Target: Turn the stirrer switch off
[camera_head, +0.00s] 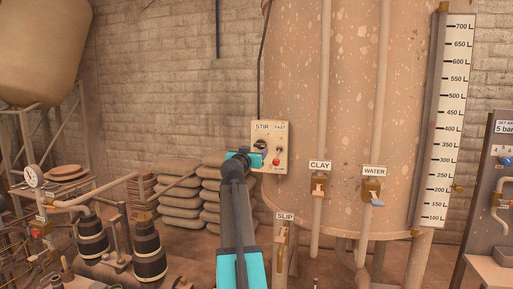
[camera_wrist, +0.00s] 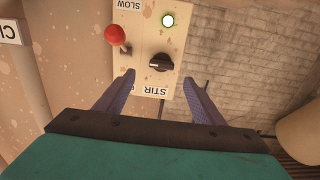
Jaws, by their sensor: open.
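The cream stirrer panel (camera_head: 283,140) is on the tank's left side, labelled STIR and FAST. It shows upside down in the wrist view (camera_wrist: 147,28), where a SLOW label is also seen. The switch also shows in the head view (camera_head: 261,144). In the head view my gripper (camera_head: 243,156) is just left of the panel.
The big tank (camera_head: 340,80) carries vertical pipes, with the CLAY valve (camera_head: 319,185) and WATER valve (camera_head: 372,188) right of the panel and the SLIP valve (camera_head: 282,233) below. Stacked sacks (camera_head: 180,200) lie behind my arm. A scale board (camera_head: 453,120) stands at right.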

